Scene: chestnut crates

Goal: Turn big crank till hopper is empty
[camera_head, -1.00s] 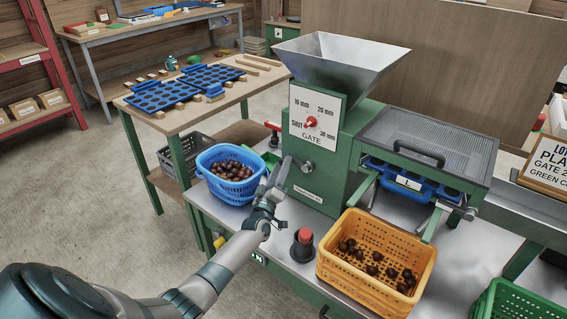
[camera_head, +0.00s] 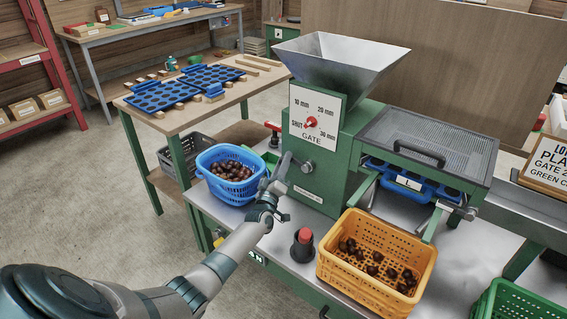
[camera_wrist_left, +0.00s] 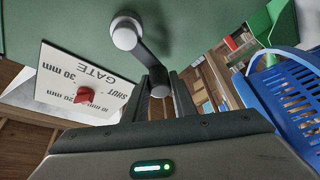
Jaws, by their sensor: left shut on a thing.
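The metal hopper (camera_head: 340,62) stands on top of the green machine. Its upper inner wall looks bare; its bottom is hidden. The big crank (camera_head: 284,168) is on the machine's front, and its hub and arm (camera_wrist_left: 125,36) show large in the left wrist view. My left gripper (camera_head: 268,197) is shut on the crank's handle, also seen between the fingers in the left wrist view (camera_wrist_left: 158,90). The red gate knob (camera_head: 311,122) sits on a white dial plate; its exact setting is too small to tell. My right gripper is not in view.
A blue basket (camera_head: 212,160) of chestnuts stands left of the crank. A yellow crate (camera_head: 365,280) with some chestnuts stands in front of the machine. A red-topped post (camera_head: 303,243) rises between the crate and my left arm. A green crate (camera_head: 510,300) is at lower right.

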